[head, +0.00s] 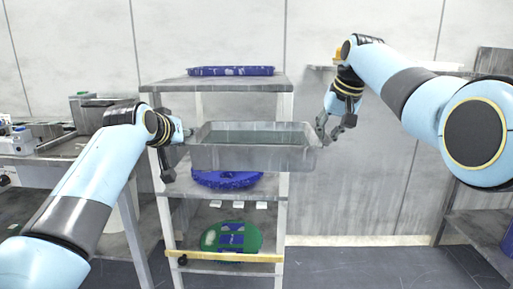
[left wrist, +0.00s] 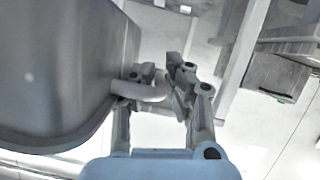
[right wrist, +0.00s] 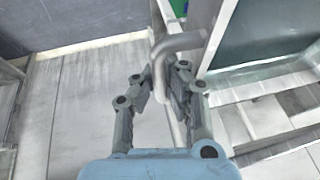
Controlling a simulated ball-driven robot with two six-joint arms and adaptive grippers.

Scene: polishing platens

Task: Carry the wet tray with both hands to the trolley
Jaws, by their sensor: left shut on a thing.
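The grey wet tray (head: 248,158) looks level in the head view, with dark greenish liquid inside. My left gripper (left wrist: 160,82) is shut on the tube handle at the tray's left end; the tray wall (left wrist: 65,75) fills the left of that view. My right gripper (right wrist: 162,78) is open at the tray's right end, its fingers on either side of the bent handle (right wrist: 182,43) with a gap. A pale shelved stand (head: 222,83), possibly the trolley, is behind the tray, which hides part of it. I cannot tell whether anything supports the tray below.
A blue tray (head: 231,71) lies on the stand's top. A blue disc (head: 226,181) and a green-and-blue disc (head: 231,237) lie on lower shelves. A grey bench (head: 50,155) with equipment stands left; another shelf unit (head: 478,225) stands right. Floor between stand and right unit looks clear.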

